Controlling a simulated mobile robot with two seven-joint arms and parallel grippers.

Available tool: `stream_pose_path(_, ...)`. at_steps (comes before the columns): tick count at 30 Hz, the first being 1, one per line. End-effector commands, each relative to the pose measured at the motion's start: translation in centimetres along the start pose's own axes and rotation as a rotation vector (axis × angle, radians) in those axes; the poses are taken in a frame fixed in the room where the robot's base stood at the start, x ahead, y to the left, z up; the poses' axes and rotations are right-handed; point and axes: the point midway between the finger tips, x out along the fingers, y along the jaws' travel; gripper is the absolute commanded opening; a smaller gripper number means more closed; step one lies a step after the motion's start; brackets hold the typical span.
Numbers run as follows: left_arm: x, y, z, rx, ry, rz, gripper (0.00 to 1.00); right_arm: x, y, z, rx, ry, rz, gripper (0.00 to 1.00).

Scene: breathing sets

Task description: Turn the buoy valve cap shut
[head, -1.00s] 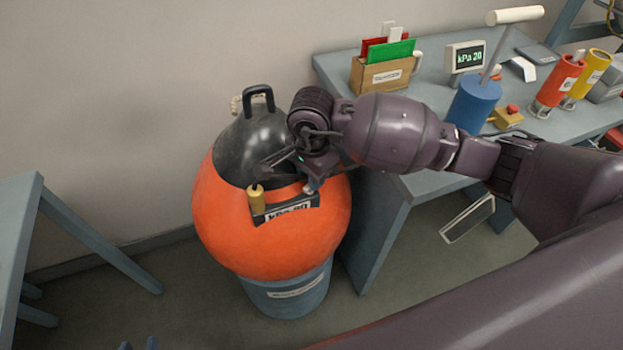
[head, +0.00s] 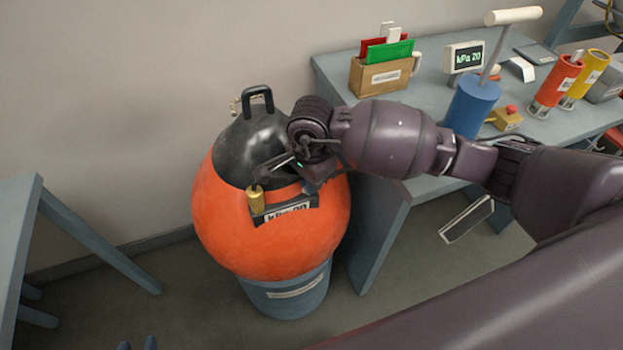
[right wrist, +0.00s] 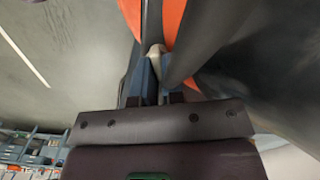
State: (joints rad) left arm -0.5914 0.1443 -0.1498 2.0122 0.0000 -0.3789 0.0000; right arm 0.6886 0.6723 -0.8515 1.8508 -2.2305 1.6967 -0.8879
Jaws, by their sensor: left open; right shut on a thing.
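The orange buoy (head: 270,228) with its black top (head: 240,150) sits upright in a blue-grey stand (head: 290,295). A brass cylinder (head: 256,200) stands on its front, beside a label reading kPa 20 (head: 287,211). My right gripper (head: 308,186) is at the buoy's upper right side, mostly hidden by its own wrist. In the right wrist view its blue fingers (right wrist: 154,72) are shut on a small pale piece, seemingly the valve cap (right wrist: 156,49), against the orange. The cap is hidden in the head view. My left gripper (head: 138,344) shows only its open fingertips at the bottom edge.
The workbench (head: 425,185) at right holds a card box (head: 380,76), a kPa 20 display (head: 465,57), a blue hand pump (head: 472,105) and red and yellow cylinders. Another table (head: 18,235) stands at left. The floor between is clear.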

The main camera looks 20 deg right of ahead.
Motion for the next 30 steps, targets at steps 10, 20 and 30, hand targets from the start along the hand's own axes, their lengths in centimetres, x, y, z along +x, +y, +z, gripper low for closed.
stream_pose_path(10, -0.7, -0.2, -0.3, -0.002, 0.001, -0.004, 0.43, -0.2, 0.1, 0.0, 0.264, 0.001, 0.006, 0.00)
stream_pose_path(20, -0.8, -0.2, 0.4, -0.003, -0.015, -0.004, 0.43, -0.1, 0.2, 0.1, 0.323, -0.001, 0.009, 0.00)
stream_pose_path(30, -0.6, -0.1, -0.4, -0.003, -0.001, -0.003, 0.43, -0.1, 0.2, 0.0, 0.321, -0.001, 0.009, 0.20)
